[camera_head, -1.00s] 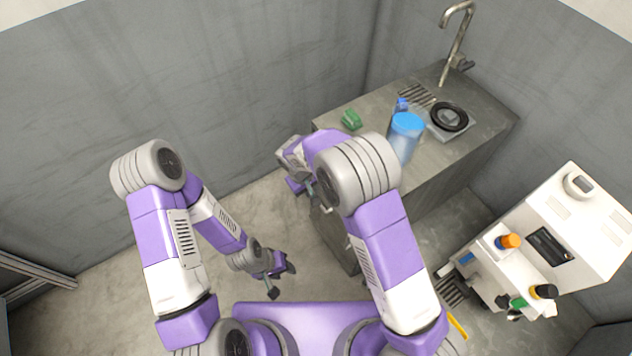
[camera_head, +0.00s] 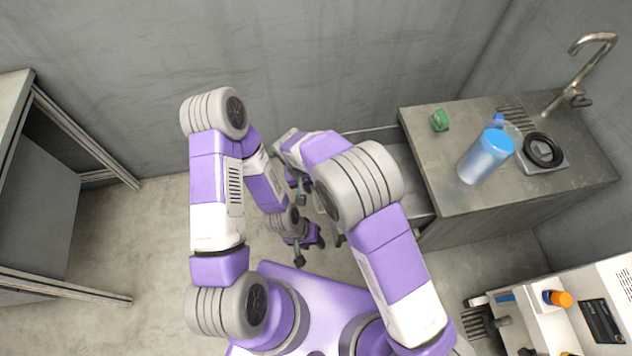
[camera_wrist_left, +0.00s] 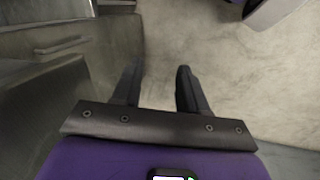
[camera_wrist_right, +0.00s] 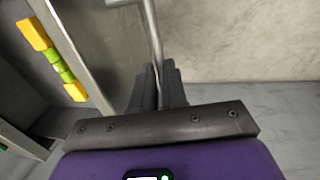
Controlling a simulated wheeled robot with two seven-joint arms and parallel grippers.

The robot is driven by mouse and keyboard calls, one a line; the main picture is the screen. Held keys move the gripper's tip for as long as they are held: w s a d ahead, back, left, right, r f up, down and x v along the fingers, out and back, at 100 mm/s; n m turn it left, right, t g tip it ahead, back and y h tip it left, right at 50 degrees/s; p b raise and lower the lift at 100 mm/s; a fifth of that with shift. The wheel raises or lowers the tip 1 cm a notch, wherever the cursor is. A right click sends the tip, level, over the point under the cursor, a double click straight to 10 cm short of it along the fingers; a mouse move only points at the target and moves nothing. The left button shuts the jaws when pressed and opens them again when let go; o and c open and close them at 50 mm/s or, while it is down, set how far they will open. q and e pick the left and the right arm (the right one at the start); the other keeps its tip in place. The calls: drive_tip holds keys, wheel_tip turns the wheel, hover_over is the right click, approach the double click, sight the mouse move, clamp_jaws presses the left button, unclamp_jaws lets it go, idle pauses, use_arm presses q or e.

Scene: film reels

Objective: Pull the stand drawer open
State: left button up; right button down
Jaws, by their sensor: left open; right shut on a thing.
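The stand (camera_head: 440,185) is the grey counter at the right in the head view. Its drawer (camera_head: 408,165) sticks out from its left side, partly hidden by my right arm. In the right wrist view, my right gripper (camera_wrist_right: 158,85) is shut on the drawer's thin bar handle (camera_wrist_right: 152,30). The drawer front (camera_wrist_right: 78,45) is left of it, and yellow and green pieces (camera_wrist_right: 58,65) show behind it. My right gripper is mostly hidden in the head view. My left gripper (camera_wrist_left: 157,85) is open and empty, low beside the stand; a bar handle (camera_wrist_left: 62,46) shows left of it.
On the stand are a blue-lidded container (camera_head: 486,155), a small green object (camera_head: 439,120), a black ring (camera_head: 543,150) and a faucet (camera_head: 590,60). A white machine (camera_head: 570,310) is at lower right. A metal-framed table (camera_head: 30,180) is at left.

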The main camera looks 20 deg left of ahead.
idle(0.3)
drive_tip(key=c, duration=1.2)
unclamp_jaws()
drive_tip(key=shift+o, duration=0.2)
wheel_tip(320, 180, up, 8)
drive_tip(key=a+p, duration=0.1)
drive_tip(key=p, duration=0.1)
drive_tip(key=shift+s+a+f, duration=0.25)
drive_tip(key=shift+s, duration=0.15)
